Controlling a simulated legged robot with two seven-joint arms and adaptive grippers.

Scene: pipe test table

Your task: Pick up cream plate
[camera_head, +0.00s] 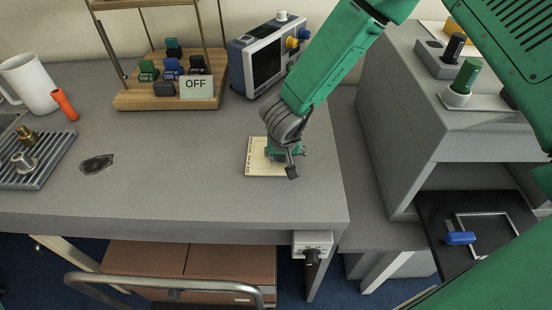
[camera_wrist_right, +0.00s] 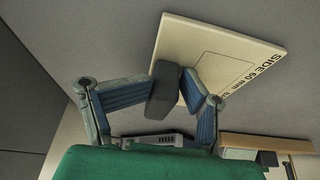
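The cream plate (camera_head: 256,163) lies near the right front part of the grey table in the head view. It is a thin square with dark print along one edge. In the right wrist view the plate (camera_wrist_right: 217,48) shows large, with "SIDE 60 mm" printed at its right edge. My right gripper (camera_head: 287,163) is low over the plate's right side and hides part of it. My left gripper is not in view.
A wooden stand (camera_head: 150,95) with dark, blue and green pieces and an "OFF" card stands behind. A screen instrument (camera_head: 266,62) is beside it. A white mug (camera_head: 32,84), orange piece (camera_head: 64,104) and ribbed tray (camera_head: 45,165) are left. A grey cabinet (camera_head: 392,110) stands right.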

